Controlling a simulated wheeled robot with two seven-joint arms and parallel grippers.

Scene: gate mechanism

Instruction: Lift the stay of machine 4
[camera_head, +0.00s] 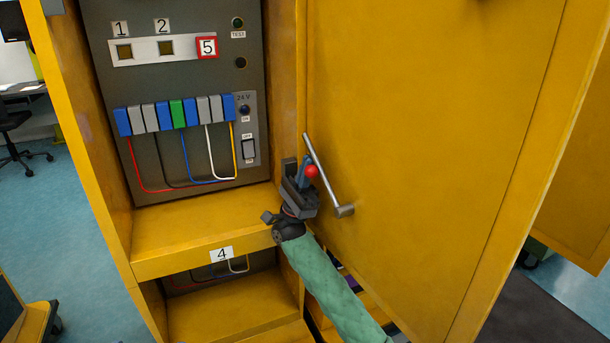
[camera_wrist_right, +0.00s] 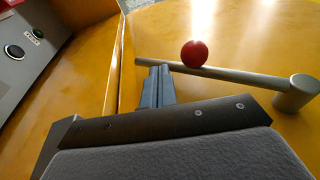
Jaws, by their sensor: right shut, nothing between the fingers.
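The stay (camera_head: 325,176) of the machine marked 4 is a grey metal rod, tilted up to the left from a round pivot (camera_head: 344,211) on the yellow door panel. A red ball knob (camera_head: 312,171) sits on it. In the right wrist view, the stay (camera_wrist_right: 236,75) crosses ahead of the fingers, with the red knob (camera_wrist_right: 194,53) to their right. My right gripper (camera_head: 306,161) is shut and empty, beside the knob; its fingertips (camera_wrist_right: 157,70) are close to the rod's free end. I cannot tell whether they touch it. My left gripper is out of view.
The open yellow cabinet (camera_head: 200,232) holds a grey panel (camera_head: 185,85) with coloured terminals and wires. A label 4 (camera_head: 221,254) is on its shelf edge. The yellow door panel (camera_head: 430,120) stands right behind the stay. Blue floor shows at the left.

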